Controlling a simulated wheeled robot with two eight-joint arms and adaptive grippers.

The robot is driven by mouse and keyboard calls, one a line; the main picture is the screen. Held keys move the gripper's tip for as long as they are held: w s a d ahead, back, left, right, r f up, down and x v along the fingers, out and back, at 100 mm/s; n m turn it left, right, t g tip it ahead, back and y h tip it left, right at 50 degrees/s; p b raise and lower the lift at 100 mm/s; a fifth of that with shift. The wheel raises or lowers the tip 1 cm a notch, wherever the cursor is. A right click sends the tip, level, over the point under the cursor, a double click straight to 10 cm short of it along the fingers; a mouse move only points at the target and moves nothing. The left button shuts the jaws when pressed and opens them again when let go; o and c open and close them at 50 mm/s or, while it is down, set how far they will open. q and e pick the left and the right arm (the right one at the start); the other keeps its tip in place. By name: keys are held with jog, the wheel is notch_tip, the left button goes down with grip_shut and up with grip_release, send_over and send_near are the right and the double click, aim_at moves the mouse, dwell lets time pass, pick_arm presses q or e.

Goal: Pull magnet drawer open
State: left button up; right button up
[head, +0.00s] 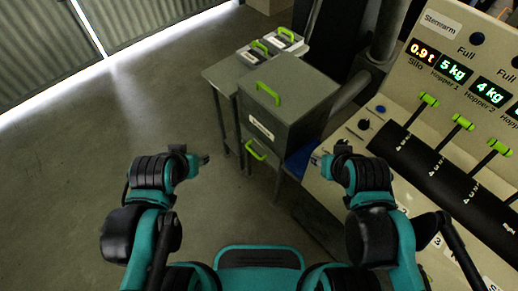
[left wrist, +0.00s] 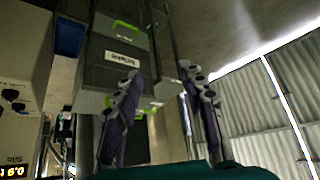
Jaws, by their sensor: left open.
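The grey-green magnet drawer box (head: 283,104) stands in the middle of the head view, with a white label (head: 261,128) on its front. One green handle (head: 268,93) is on the upper part and another green handle (head: 256,150) is low on the front. The box also shows upside down in the left wrist view (left wrist: 115,75). My left gripper (head: 204,160) is open and empty, left of the low handle and apart from it; its two fingers (left wrist: 158,80) frame the left wrist view. My right gripper (head: 316,158) is near the control panel; its finger gap is too small to judge.
A grey side table (head: 220,72) holds small trays with green handles (head: 285,35). A control panel (head: 400,190) with green-knobbed levers (head: 428,100) fills the right. A blue surface (head: 299,162) lies between box and panel. Floor (head: 90,150) on the left is clear.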

pick_arm(q)
jog(key=n+g+h+b, duration=0.2)
jog(key=n+g+b, duration=0.3)
jog(key=n+b, duration=0.3)
send_over(253, 152)
jog(key=s+a+p, duration=0.1)
jog(key=a, duration=0.1)
notch_tip(253, 152, down, 36)
jog(key=shift+n+g+y, duration=0.3)
jog(key=f+b, duration=0.1)
jog(key=f, duration=0.1)
jog(key=d+f+b, duration=0.1)
jog(key=f, duration=0.4)
jog(key=shift+w+d+f+b, duration=0.3)
jog(key=shift+w+f+b, duration=0.05)
jog(key=shift+b, duration=0.05)
grip_shut()
